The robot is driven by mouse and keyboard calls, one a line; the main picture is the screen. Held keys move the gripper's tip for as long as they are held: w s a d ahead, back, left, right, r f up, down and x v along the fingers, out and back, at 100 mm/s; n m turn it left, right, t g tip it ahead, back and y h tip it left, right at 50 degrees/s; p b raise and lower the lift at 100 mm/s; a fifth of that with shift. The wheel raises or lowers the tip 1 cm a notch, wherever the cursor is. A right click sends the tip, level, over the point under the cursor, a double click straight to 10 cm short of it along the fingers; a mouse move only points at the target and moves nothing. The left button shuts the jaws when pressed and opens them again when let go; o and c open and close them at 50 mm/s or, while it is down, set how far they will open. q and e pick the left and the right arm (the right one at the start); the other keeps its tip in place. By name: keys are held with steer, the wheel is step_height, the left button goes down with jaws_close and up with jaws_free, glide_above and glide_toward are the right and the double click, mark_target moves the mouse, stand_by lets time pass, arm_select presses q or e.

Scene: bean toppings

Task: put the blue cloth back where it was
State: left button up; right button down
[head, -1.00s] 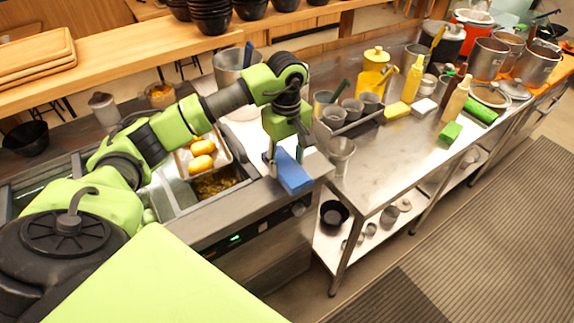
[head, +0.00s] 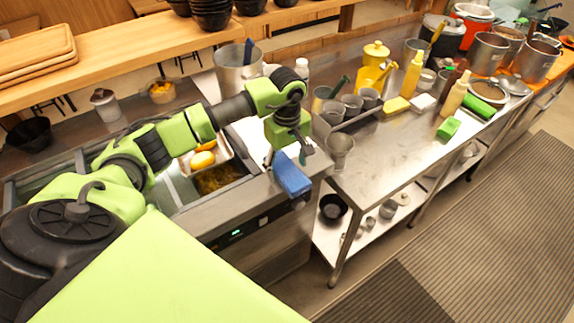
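The blue cloth (head: 291,176) is at the front right edge of the counter with the fryer well, partly over that edge. Whether it rests on the edge or hangs just in front of it I cannot tell. My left gripper (head: 288,154) points down right above the cloth, with its fingers spread apart at the cloth's upper end. The right finger stands clear of the cloth. The gripper looks open. My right gripper is not in view.
The fryer well (head: 218,182) and a tray with yellow food (head: 203,160) lie left of the gripper. A clear cup (head: 340,150) stands near the left end of the steel table (head: 385,160). A green sponge (head: 449,128) and several bottles stand further right.

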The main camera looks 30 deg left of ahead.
mark_target(287, 169)
arm_select(q)
steer(key=shift+r, duration=0.4)
step_height(287, 169, up, 12)
steer(key=b, duration=0.4)
steer(key=shift+f, duration=0.2)
